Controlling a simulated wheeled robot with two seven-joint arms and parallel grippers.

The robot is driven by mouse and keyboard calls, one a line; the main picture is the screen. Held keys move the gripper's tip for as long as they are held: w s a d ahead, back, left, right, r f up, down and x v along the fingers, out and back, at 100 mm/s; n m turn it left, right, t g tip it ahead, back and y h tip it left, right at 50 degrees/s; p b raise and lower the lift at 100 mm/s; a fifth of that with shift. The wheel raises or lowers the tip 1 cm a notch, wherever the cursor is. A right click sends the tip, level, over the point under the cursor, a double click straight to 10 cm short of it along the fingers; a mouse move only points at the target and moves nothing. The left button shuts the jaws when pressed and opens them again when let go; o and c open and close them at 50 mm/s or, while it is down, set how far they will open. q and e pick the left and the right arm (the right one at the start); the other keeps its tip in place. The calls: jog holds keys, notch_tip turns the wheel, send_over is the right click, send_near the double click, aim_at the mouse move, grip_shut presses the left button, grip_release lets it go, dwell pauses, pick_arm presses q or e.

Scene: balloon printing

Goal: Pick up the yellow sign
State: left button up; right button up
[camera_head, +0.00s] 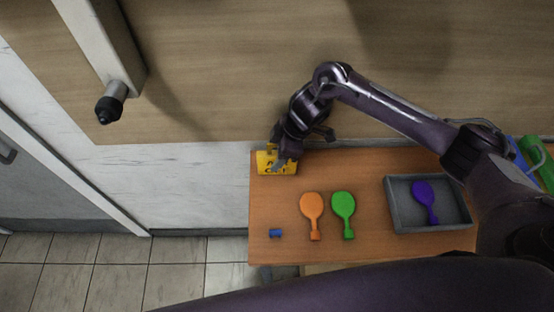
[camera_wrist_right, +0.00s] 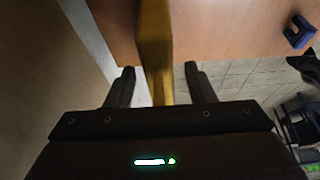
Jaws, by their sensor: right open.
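The yellow sign (camera_head: 264,161) stands at the back left corner of the wooden table in the head view. In the right wrist view the yellow sign (camera_wrist_right: 155,45) runs upward between the two fingers, with a gap on each side. My right gripper (camera_head: 283,162) is at the sign, and its end covers part of the sign. In the right wrist view my right gripper (camera_wrist_right: 159,70) is open, with its fingers apart around the sign. My left gripper is not in view.
The table (camera_head: 280,205) also bears an orange paddle shape (camera_head: 312,207), a green one (camera_head: 343,205) and a small blue piece (camera_head: 275,233). A grey tray (camera_head: 395,222) at the right holds a purple paddle shape (camera_head: 425,195). A wall lies close behind the sign.

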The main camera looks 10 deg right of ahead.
jog(key=shift+c, duration=0.3)
grip_shut()
jog(key=shift+r, duration=0.15)
notch_tip(320, 180, up, 20)
dwell(0.4)
